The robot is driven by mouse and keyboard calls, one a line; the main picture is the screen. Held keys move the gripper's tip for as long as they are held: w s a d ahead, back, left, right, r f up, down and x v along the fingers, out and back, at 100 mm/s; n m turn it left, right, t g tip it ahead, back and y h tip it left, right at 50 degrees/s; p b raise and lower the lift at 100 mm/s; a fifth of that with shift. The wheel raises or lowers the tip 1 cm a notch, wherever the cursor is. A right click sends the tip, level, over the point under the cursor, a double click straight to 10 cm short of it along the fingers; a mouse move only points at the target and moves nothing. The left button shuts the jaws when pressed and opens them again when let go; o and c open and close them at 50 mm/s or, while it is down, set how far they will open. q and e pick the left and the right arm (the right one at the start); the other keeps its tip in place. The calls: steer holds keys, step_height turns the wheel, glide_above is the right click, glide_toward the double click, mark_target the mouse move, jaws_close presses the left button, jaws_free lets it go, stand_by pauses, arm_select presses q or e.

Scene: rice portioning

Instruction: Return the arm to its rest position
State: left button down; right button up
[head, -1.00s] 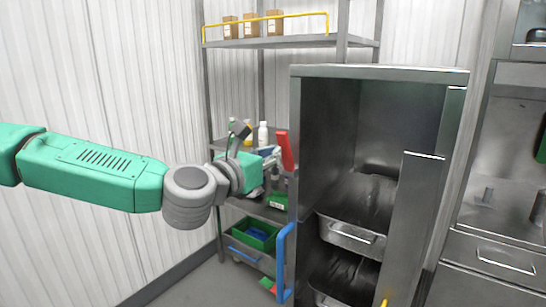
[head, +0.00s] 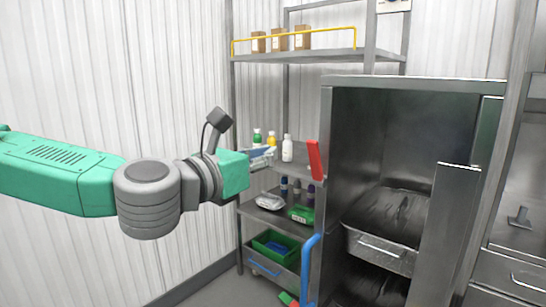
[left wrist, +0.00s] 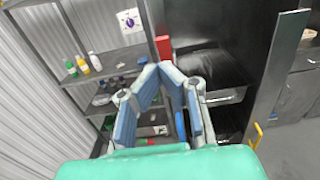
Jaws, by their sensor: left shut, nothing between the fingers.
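My left arm is green and grey and comes in from the left in the head view. My left gripper (head: 264,157) is at its end, in front of the shelf rack and left of the steel cabinet. In the left wrist view the gripper (left wrist: 160,72) shows blue-padded fingers drawn together at the tips, with nothing held. Part of it is hidden behind the green wrist housing in the head view. My right gripper is not in view.
A steel cabinet (head: 420,84) with metal pans (head: 383,252) stands right of my gripper. A red handle (head: 315,160) and a blue handle (head: 308,265) are on its left side. Behind is a rack (head: 300,55) with bottles and boxes. The wall side at left is clear.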

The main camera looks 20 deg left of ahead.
arm_select(q)
steer(key=s+d+f+m+g+b, duration=0.1)
steer(key=s+d+f+m+g, duration=0.3)
steer(key=f, duration=0.8)
steer(key=s+d+f+m+g+b, duration=0.1)
steer(key=s+f+m+g+b, duration=0.15)
steer(key=f+m, duration=0.65)
steer(key=s+d+f+m+g+b, duration=0.1)
steer(key=s+d+f+m+g, duration=0.2)
steer(key=f, duration=1.2)
steer(key=s+a+f+m+g+y+b, duration=0.1)
steer(key=s+a+f+m+g, duration=0.2)
steer(key=s+f, duration=0.4)
steer(key=s+a+f+m+g+y+b, duration=0.1)
steer(key=s+a+f+m, duration=0.3)
steer(key=f, duration=0.4)
steer(key=s+a+f+m+g+y+b, duration=0.2)
steer(key=s+a+f+m+g+y, duration=0.1)
steer(key=s+a+f+m, duration=0.6)
steer(key=shift+s+a+m+y, duration=0.3)
steer(key=shift+s+a+y, duration=0.4)
steer(key=shift+s, duration=0.35)
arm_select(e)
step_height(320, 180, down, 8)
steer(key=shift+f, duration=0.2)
arm_select(q)
steer(key=shift+w, duration=0.15)
steer(key=shift+f, duration=0.1)
